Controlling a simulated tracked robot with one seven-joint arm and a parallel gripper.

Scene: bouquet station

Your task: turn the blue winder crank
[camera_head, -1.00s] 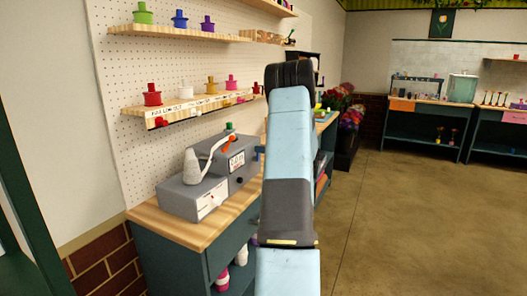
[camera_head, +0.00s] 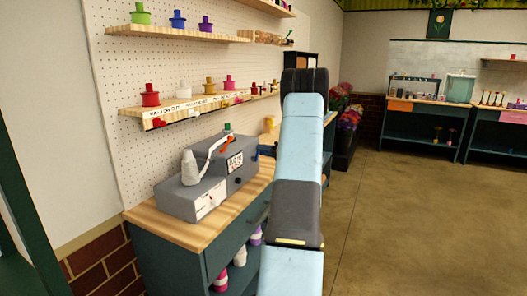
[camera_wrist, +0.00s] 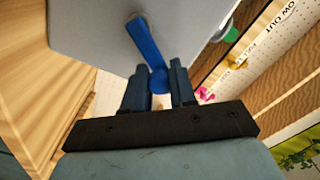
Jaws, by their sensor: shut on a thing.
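The grey winder machine (camera_head: 208,185) stands on the wooden bench at the left in the head view. Its grey side (camera_wrist: 95,35) fills the upper left of the wrist view. The blue crank (camera_wrist: 147,42) runs from that side down to its knob (camera_wrist: 158,78). My gripper (camera_wrist: 160,85) is shut on the crank's knob, which sits between the two dark fingers. In the head view my arm hides most of the gripper and crank; a bit of blue shows beside the machine.
The bench top (camera_head: 180,228) has bare wood in front of the machine. Shelves with coloured spools (camera_head: 150,95) hang on the pegboard (camera_head: 130,65) behind it. Open floor (camera_head: 400,230) lies to the right.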

